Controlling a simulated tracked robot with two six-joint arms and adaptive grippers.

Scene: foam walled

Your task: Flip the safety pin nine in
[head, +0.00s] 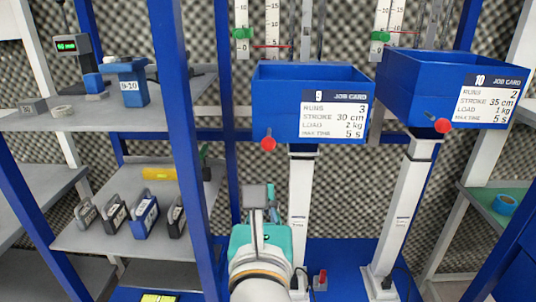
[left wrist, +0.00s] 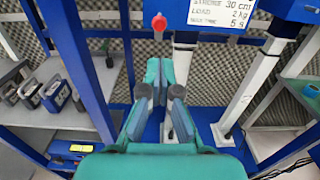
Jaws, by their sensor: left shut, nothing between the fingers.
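The blue box nine (head: 262,100) carries a job card marked 9. A red round knob (head: 268,143), probably safety pin nine, sits at its lower front edge; it also shows in the left wrist view (left wrist: 159,22) above the fingers. My left gripper (head: 262,198), teal with grey fingertips, is below the knob and apart from it. In the left wrist view its fingers (left wrist: 159,92) are shut with nothing held. My right gripper is in neither view.
Blue box ten (head: 425,85) with its own red knob (head: 443,125) is to the right. A blue upright post (head: 180,120) stands left of my arm.

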